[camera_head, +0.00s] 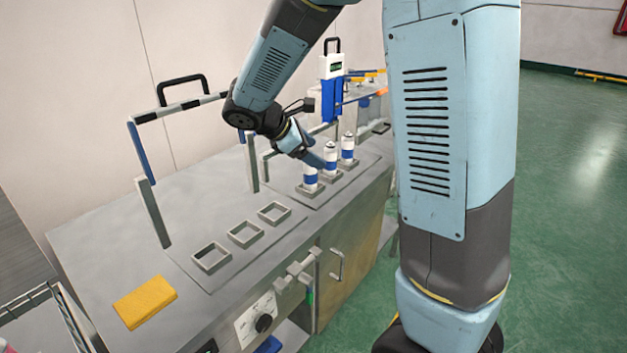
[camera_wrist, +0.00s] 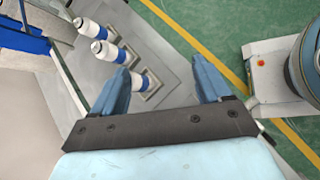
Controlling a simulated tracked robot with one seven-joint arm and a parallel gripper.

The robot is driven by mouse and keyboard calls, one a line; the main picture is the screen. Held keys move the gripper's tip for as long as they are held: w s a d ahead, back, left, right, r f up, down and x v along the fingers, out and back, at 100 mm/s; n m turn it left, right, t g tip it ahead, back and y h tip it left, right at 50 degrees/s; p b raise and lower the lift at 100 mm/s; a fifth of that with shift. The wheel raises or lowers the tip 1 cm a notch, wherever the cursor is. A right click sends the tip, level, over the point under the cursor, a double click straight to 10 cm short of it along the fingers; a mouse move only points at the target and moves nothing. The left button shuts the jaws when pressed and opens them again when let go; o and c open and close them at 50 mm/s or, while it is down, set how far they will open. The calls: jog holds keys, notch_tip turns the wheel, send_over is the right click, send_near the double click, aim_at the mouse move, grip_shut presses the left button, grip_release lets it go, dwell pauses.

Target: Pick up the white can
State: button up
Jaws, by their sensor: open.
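Three white cans with blue bands stand upright in a row of square holders on the metal bench: a front can (camera_head: 310,178), a middle can (camera_head: 331,156) and a far can (camera_head: 347,148). My gripper (camera_head: 318,161) hangs beside the front and middle cans, fingers apart and empty. In the wrist view my gripper (camera_wrist: 160,64) is open. One can (camera_wrist: 141,82) shows just inside its left finger, which partly overlaps it. The other two cans, (camera_wrist: 108,51) and (camera_wrist: 90,28), lie outside that finger, to the upper left.
Three empty square holders (camera_head: 245,234) and a yellow sponge-like block (camera_head: 145,302) are on the nearer bench top. A striped frame (camera_head: 180,107) and a blue-and-white device (camera_head: 331,88) stand behind. Green floor is open to the right.

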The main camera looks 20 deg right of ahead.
aim_at(305, 165)
jog(key=w+a+f+n+t+h, duration=0.2)
jog(key=w+a+f+n+t, duration=0.1)
jog(key=w+a+f+n, duration=0.3)
jog(key=x, duration=0.8)
jog(key=shift+w+r, duration=0.2)
jog(key=shift+w, duration=0.25)
jog(key=shift+r+x, duration=0.1)
jog(key=shift+x, duration=1.25)
jog(key=shift+r+x, duration=0.15)
jog(key=shift+x, duration=1.2)
jog(key=shift+w, duration=0.15)
jog(key=shift+c, duration=0.4)
jog(key=c, duration=1)
